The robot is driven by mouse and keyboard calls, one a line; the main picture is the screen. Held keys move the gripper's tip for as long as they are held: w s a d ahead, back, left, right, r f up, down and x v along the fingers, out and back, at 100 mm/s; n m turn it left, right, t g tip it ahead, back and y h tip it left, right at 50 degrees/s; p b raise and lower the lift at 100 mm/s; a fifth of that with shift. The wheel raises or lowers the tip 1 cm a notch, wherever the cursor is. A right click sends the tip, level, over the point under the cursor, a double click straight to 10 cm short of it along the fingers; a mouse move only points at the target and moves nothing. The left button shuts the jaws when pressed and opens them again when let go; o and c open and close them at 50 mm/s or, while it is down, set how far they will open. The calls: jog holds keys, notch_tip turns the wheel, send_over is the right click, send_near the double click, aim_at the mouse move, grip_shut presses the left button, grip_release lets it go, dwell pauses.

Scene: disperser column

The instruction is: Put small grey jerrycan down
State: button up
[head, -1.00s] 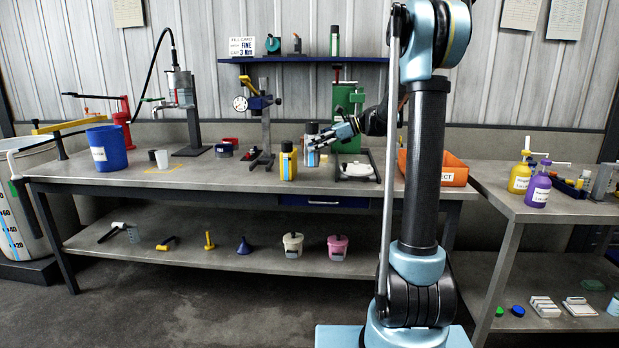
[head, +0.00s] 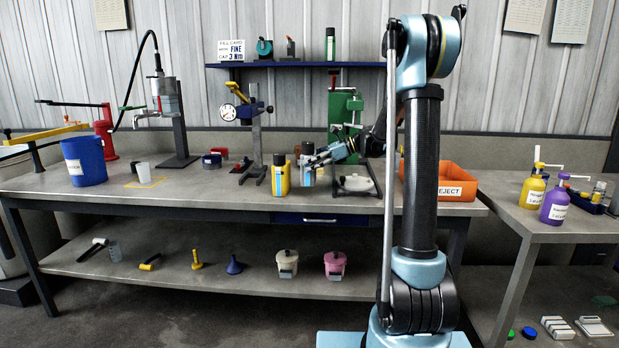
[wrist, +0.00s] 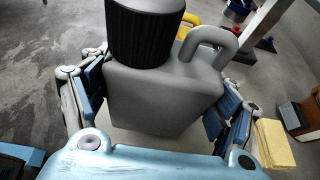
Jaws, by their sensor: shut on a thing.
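The small grey jerrycan (wrist: 165,95) has a black ribbed cap and a loop handle, and fills the middle of the wrist view. My gripper (wrist: 160,105) is shut on its body, with a finger on each side. In the head view the jerrycan (head: 308,176) appears small, upright, with a blue and white label, right of the yellow jerrycan (head: 281,176). My gripper (head: 318,160) reaches it from the right and partly covers it. I cannot tell whether its base touches the bench.
The workbench (head: 230,200) also holds a blue bucket (head: 84,162), a dial-gauge stand (head: 254,130), a green press (head: 343,110) with a scale in front, and an orange reject bin (head: 455,184). The bench front left of the yellow jerrycan is mostly clear.

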jog(key=shift+s+f, duration=0.1)
jog(key=shift+f, duration=2.15)
jog(key=o, duration=1.9)
jog(key=v, duration=1.2)
jog(key=s+d+f+n+h, duration=0.1)
jog(key=s+f+n+h, duration=0.2)
jog(key=s, duration=0.8)
jog(key=s+d+f+n+h, duration=0.1)
jog(key=s+f+n+h, duration=0.3)
jog(key=s, duration=0.7)
jog(key=s+d+f+n+h, duration=0.2)
jog(key=s+d+f+n, duration=0.1)
jog(key=s, duration=0.3)
jog(key=s+d+f+n+t+h, duration=0.1)
jog(key=s+d+f+n+h, duration=0.1)
jog(key=s+d+f+n, duration=0.2)
jog(key=s+d+f+n+h, duration=0.2)
jog(key=s+d+f+n, duration=0.1)
jog(key=s, duration=0.5)
jog(key=shift+s+d+f+n+t, duration=0.2)
jog(key=shift+d+n+t, duration=0.25)
jog(key=shift+n, duration=0.55)
